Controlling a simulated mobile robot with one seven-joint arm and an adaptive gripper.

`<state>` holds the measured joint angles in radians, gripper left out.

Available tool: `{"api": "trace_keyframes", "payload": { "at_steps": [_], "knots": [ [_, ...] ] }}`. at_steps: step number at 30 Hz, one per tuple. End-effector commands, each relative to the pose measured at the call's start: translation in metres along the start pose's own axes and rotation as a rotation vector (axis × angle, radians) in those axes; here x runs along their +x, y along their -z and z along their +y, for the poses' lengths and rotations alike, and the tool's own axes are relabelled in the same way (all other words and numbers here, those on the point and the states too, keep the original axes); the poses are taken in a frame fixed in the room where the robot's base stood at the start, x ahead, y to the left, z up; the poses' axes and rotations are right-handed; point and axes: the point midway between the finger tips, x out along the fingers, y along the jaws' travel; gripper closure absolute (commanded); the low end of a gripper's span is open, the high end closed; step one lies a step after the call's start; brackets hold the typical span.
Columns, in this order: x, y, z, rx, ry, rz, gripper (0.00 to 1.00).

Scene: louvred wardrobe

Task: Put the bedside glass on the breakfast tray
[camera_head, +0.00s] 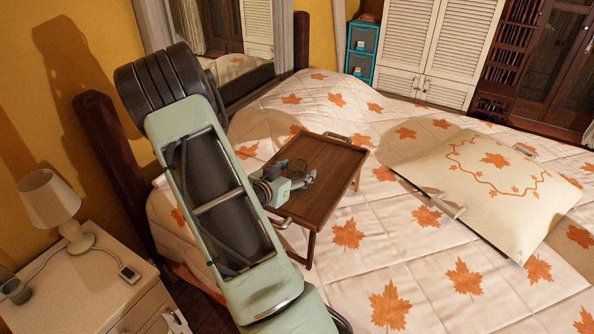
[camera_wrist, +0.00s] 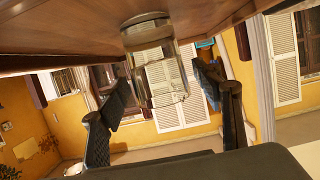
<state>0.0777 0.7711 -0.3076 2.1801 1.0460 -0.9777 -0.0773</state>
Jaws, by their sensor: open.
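The breakfast tray (camera_head: 335,157) is a brown wooden bed tray with legs and end handles, standing on the bed. In the wrist view its wooden surface (camera_wrist: 60,35) fills the top, as that picture is upside down. A clear glass (camera_wrist: 160,70) stands with its base against that surface, apparently upright on the tray. In the head view the glass (camera_head: 297,165) is only a faint outline. My gripper (camera_head: 310,177) is low over the tray. In the wrist view my gripper (camera_wrist: 165,92) is open, one finger on each side of the glass, with gaps visible.
A nightstand (camera_head: 80,285) at lower left holds a white lamp (camera_head: 55,205), a small device on a cord (camera_head: 130,273) and a dark grey cup (camera_head: 14,290). A pillow (camera_head: 490,185) lies right of the tray on the leaf-patterned bed (camera_head: 410,280). A louvred wardrobe (camera_head: 425,45) stands behind.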

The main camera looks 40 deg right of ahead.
Motion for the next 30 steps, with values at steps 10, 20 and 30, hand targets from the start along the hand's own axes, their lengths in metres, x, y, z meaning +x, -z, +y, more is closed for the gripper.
{"api": "trace_keyframes", "payload": {
  "at_steps": [10,20,30],
  "knots": [
    [-0.077,-0.001,-0.002,-0.001,0.007,-0.002,0.4],
    [-0.112,-0.001,-0.001,-0.002,0.003,-0.002,0.4],
    [-0.113,-0.001,0.0,-0.002,0.001,-0.002,0.4]
  ]
}}
